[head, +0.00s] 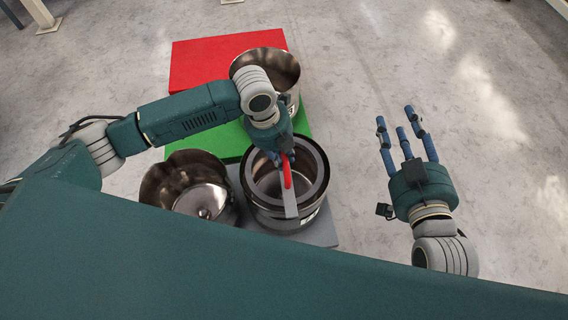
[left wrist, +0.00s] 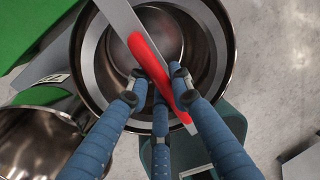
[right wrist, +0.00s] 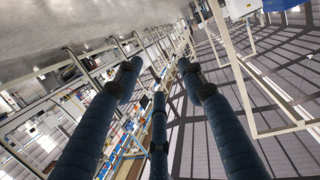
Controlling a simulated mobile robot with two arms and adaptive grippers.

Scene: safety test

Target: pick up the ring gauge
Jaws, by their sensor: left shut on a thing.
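The ring gauge (head: 290,205) looks like a flat grey ring with a straight bar across it and a red grip on the bar. It is over the mouth of a steel pot (head: 268,220) at the centre; I cannot tell whether it rests on the rim. My left gripper (head: 283,157) is above it, shut on the red grip. In the left wrist view, the fingers (left wrist: 157,84) close around the grip of the ring gauge (left wrist: 145,52). My right gripper (head: 396,122) is open and empty over bare floor, away from the pots.
A second steel pot (head: 160,186) stands left of the centre one, and a third (head: 277,62) stands behind. Grey (head: 323,233), green (head: 222,142) and red (head: 200,62) surfaces lie under and around them. The floor at right is clear.

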